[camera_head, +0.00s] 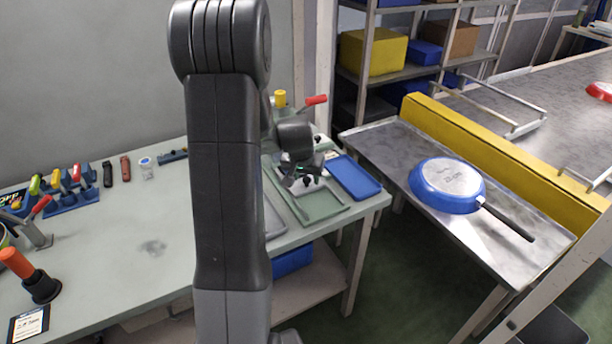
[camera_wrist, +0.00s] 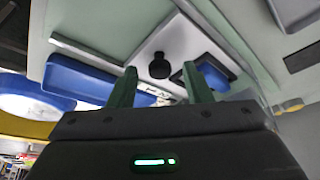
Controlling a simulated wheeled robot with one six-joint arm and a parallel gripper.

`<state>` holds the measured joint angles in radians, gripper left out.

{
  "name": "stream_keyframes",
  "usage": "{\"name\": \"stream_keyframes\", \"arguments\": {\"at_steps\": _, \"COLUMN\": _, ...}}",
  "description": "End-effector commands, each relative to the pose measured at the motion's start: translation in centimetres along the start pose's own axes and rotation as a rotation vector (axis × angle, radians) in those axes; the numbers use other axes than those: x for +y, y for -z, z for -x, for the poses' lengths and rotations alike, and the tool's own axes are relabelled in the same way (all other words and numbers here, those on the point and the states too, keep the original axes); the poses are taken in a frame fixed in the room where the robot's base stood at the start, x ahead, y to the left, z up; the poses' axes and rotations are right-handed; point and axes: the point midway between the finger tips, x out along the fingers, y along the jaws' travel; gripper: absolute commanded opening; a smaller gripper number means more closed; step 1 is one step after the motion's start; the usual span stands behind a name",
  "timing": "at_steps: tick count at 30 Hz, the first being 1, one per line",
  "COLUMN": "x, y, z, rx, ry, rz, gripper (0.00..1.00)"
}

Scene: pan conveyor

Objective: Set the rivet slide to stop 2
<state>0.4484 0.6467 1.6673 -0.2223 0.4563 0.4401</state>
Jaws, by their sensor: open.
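A black knob (camera_wrist: 160,66) stands on a pale plate (camera_wrist: 150,45) in the wrist view; this looks like the rivet slide, but I cannot read any stop marks on it. My gripper (camera_wrist: 160,88) is open, with one green finger on each side of the view. The knob shows beyond the fingertips, roughly between them, and nothing is held. In the head view my gripper (camera_head: 303,180) is low over the far right end of the workbench, above a green tray (camera_head: 322,208). My arm hides part of the bench there.
A blue tray (camera_head: 355,177) lies right of the green tray. A red-handled clamp (camera_head: 316,100) and a yellow knob (camera_head: 280,98) stand behind my gripper. A blue pan (camera_head: 447,186) lies upside down on the metal table at right.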

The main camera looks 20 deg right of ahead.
Motion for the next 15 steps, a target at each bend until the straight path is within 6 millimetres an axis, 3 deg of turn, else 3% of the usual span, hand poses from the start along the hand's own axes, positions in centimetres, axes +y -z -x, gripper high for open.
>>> {"name": "stream_keyframes", "arguments": {"at_steps": 8, "x": 0.0, "y": -0.01, "z": -0.15, "rx": 0.0, "ry": 0.0, "rz": 0.0, "gripper": 0.45}}
{"name": "stream_keyframes", "arguments": {"at_steps": 15, "x": 0.0, "y": -0.01, "z": -0.13, "rx": 0.0, "ry": 0.0, "rz": 0.0, "gripper": 0.0}}
